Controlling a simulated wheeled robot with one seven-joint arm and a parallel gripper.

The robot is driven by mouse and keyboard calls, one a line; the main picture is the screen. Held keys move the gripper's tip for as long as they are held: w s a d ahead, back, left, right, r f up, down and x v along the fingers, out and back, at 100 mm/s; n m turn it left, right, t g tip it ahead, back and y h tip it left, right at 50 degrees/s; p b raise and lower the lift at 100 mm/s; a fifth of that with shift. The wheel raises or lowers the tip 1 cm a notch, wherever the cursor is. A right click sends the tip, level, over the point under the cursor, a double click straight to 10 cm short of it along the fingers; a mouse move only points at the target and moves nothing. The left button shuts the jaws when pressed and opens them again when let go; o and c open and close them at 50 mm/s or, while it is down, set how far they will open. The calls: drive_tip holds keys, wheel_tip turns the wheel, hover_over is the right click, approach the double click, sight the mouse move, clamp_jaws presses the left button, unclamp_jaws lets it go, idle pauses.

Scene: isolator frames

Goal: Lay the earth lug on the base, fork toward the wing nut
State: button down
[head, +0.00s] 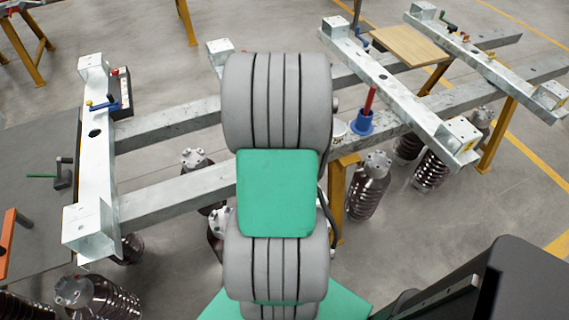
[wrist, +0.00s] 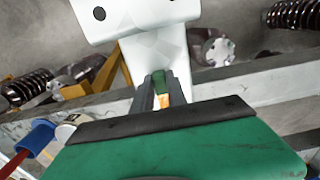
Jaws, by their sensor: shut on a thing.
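In the wrist view my gripper (wrist: 157,90) is shut on a small green and copper-orange piece, which looks like the earth lug (wrist: 161,98). Most of the lug is hidden between the dark fingers, so its fork cannot be made out. A pale steel piece with dark round holes (wrist: 130,18) lies beyond the fingertips; I cannot tell whether they touch it or whether it is the base. In the head view my arm hides the gripper and lug. I cannot pick out the wing nut for certain.
A pale crossbeam (head: 97,160) with blue and yellow fittings (head: 108,103) lies over the rails at left. Another crossbeam (head: 395,85) lies at right, by a wooden board (head: 408,45). A blue cup with a red rod (head: 364,121) stands on the near rail. Ribbed insulators (head: 368,188) stand below.

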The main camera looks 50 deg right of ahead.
drive_tip(key=shift+f, duration=0.2)
drive_tip(key=c, duration=1.3)
unclamp_jaws()
drive_tip(key=shift+o, duration=0.2)
